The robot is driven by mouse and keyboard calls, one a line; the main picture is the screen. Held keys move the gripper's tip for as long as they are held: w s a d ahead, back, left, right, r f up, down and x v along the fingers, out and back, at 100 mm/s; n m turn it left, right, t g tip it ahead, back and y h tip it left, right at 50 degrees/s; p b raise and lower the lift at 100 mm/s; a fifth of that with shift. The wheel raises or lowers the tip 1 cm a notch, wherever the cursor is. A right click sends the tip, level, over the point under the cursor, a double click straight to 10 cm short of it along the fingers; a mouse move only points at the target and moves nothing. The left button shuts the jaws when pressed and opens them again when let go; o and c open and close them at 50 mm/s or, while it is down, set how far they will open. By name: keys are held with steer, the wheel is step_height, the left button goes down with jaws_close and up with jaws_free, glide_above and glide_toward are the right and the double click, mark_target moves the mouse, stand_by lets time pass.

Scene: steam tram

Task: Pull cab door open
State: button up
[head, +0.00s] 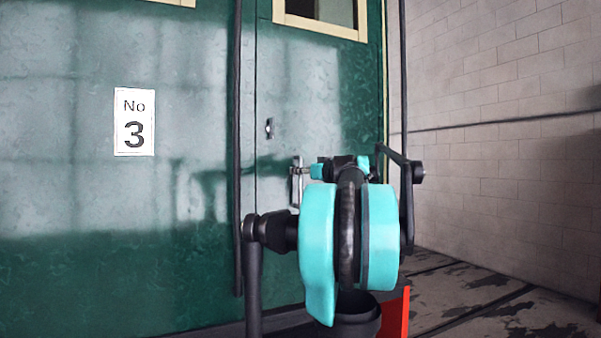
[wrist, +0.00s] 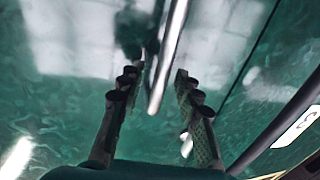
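The dark green cab door (head: 310,90) is in the head view, right of a vertical seam, with a cream-framed window at its top. It looks closed, nearly flush with the side panel. A metal door handle (head: 297,182) shows on it, partly hidden by my teal arm. In the wrist view my gripper (wrist: 157,78) faces the green surface with its two fingers apart. A bright vertical bar, apparently the handle (wrist: 170,52), runs between the fingers from beyond the tips. I cannot tell whether they touch it.
A black vertical handrail (head: 238,150) stands left of the door, and another (head: 403,60) stands on its right. A "No 3" plate (head: 134,121) is on the left panel. A small lock plate (head: 269,128) sits above the handle. A pale brick wall (head: 500,120) is at right.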

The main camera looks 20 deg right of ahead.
steer(key=shift+w+a, duration=0.1)
steer(key=shift+w, duration=0.25)
steer(key=shift+c, duration=0.4)
jaws_close()
